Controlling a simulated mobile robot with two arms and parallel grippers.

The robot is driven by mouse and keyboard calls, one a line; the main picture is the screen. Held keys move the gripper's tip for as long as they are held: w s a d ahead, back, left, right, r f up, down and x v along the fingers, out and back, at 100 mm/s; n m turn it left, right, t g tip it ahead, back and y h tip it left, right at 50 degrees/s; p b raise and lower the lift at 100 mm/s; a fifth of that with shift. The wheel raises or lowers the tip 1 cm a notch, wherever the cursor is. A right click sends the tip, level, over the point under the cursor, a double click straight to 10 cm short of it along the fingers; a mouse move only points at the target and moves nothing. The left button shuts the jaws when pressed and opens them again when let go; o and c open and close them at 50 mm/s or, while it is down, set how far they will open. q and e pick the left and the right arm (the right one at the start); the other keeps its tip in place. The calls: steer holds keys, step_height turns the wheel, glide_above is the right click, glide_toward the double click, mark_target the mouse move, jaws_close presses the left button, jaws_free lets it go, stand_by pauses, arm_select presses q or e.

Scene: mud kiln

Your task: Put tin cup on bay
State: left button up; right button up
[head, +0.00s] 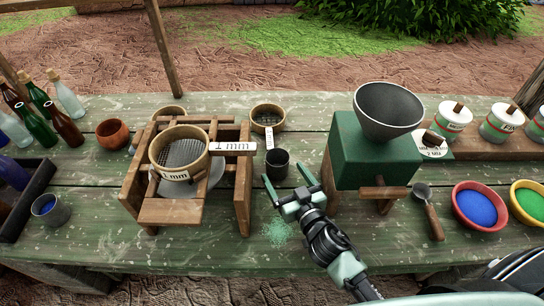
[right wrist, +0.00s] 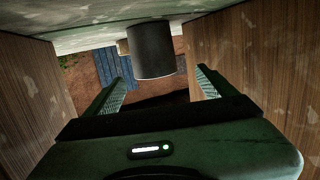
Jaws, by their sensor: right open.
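A dark grey cup, which looks like the tin cup (head: 277,165), stands upright on the green table between the wooden sieve stand and the green grinder. My right gripper (head: 290,185) is open and empty, just in front of the cup, with its fingers pointing towards it. In the right wrist view the cup (right wrist: 153,52) appears ahead, between and beyond the two open fingers (right wrist: 160,88). A second metal cup (head: 50,209) with blue powder stands at the left. I cannot tell which place is the bay. My left gripper is not in view.
The wooden stand (head: 242,190) with sieves is close left of my gripper; the grinder (head: 365,155) is close right. Spilled green powder (head: 277,233) lies in front. Bottles, a dark tray (head: 38,190), a scoop (head: 428,208) and powder bowls (head: 480,205) stand further out.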

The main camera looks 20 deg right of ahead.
mark_target(273, 151)
steer(key=shift+w+r, duration=0.1)
steer(key=shift+w, duration=0.55)
steer(key=shift+w+p, duration=0.5)
steer(key=shift+w, duration=0.4)
steer(key=w, duration=0.3)
steer(key=shift+w+f+p, duration=0.3)
steer(key=shift+w, duration=0.3)
steer(key=c, duration=1.6)
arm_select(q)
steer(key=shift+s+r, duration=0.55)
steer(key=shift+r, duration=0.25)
